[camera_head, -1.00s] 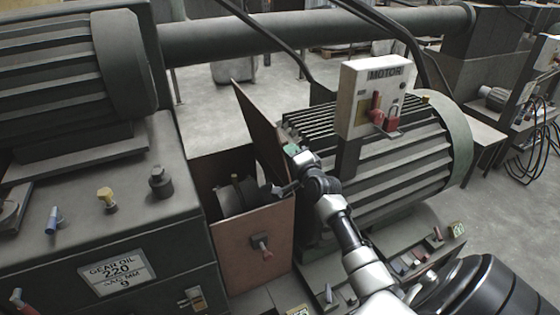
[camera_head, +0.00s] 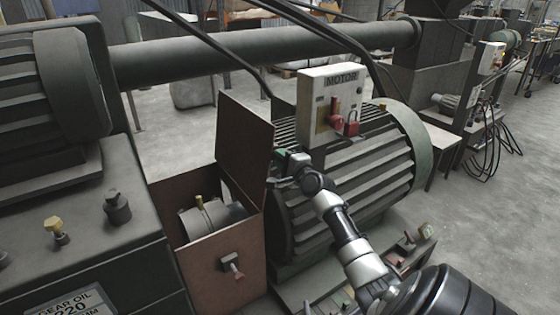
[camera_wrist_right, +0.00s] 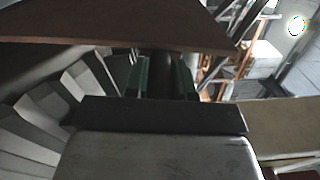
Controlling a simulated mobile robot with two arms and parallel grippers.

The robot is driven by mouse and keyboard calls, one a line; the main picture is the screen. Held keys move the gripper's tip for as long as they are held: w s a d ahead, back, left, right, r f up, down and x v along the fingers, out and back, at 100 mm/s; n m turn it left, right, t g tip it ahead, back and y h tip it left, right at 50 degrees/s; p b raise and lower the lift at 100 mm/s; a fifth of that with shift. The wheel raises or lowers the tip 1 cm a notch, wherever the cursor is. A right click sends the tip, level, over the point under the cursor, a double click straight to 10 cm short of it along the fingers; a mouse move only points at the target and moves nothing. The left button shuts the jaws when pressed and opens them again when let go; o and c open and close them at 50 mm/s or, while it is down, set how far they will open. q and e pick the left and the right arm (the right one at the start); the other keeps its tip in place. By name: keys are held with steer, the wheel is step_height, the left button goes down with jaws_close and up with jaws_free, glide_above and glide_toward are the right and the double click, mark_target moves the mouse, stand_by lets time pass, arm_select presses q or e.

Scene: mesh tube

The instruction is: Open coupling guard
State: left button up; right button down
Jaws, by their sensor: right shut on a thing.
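The coupling guard is a reddish-brown box (camera_head: 215,265) between the gearbox and the motor. Its lid (camera_head: 243,150) stands raised, close to upright, and the grey coupling (camera_head: 207,218) shows inside. My right gripper (camera_head: 283,162) is at the lid's right edge, beside the motor. In the right wrist view its green-sided fingers (camera_wrist_right: 162,76) are shut at the edge of the brown lid (camera_wrist_right: 110,28); the exact grip is hidden under it. My left gripper is not in view.
The finned motor (camera_head: 350,170) stands right of the guard, with a white MOTOR switch box (camera_head: 328,105) bearing a red padlock on it. The gearbox (camera_head: 75,250) is at left, with a yellow plug and a dark cap on top. A thick pipe (camera_head: 260,52) runs behind.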

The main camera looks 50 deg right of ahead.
steer(key=shift+d+r, duration=0.1)
steer(key=shift+r, duration=0.05)
steer(key=c, duration=0.9)
jaws_free()
steer(key=shift+c, duration=0.2)
steer(key=v, duration=1.1)
steer(key=shift+w, duration=0.1)
steer(key=s+a+f+n+g+y+p, duration=0.1)
steer(key=s+a+f+n+g, duration=0.2)
steer(key=f, duration=0.8)
steer(key=s+a+f+n+g+p, duration=0.1)
steer(key=s+a+f+n+g, duration=0.3)
steer(key=f, duration=0.8)
steer(key=a+f+n+g+y+p, duration=0.15)
steer(key=a+f, duration=0.25)
steer(key=f, duration=0.7)
steer(key=s+a+f+n+g, duration=0.4)
steer(key=s+a+f+n, duration=0.3)
steer(key=s+a+f, duration=0.4)
steer(key=s+a+f+n+g, duration=0.2)
steer(key=s+a+f+n, duration=0.2)
steer(key=s, duration=0.6)
steer(key=s+a+f+n+g+y+p, duration=0.1)
steer(key=s+a+f+n, duration=0.3)
steer(key=s, duration=0.6)
steer(key=shift+s+a+n+g, duration=0.4)
steer(key=shift+a+n+g, duration=0.15)
steer(key=shift+a+n, duration=0.45)
